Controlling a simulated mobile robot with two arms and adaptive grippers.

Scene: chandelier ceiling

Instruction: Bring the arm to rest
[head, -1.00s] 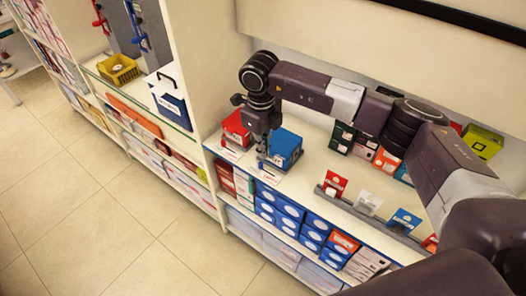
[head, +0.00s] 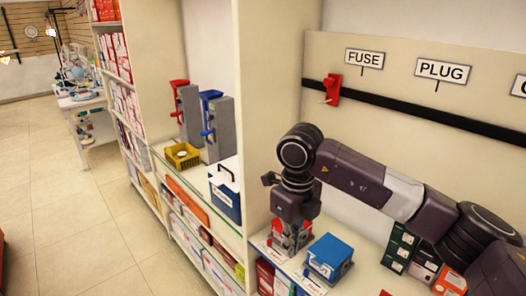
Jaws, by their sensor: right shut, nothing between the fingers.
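My right arm comes in from the right in the head view, bent at the elbow. Its gripper (head: 293,228) points down over the shelf and is shut and empty. It covers part of a red box (head: 301,238) behind it. A blue box (head: 330,257) stands just to the right of the gripper, apart from it. I cannot tell whether the fingertips touch the red box. My left gripper is not in view.
A shelf upright (head: 262,120) stands just left of the arm. Left of it are a blue case (head: 226,192) and a yellow basket (head: 183,155). Behind the arm, a red holder (head: 332,89) hangs on a black rail (head: 430,112). Open floor (head: 70,225) lies at left.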

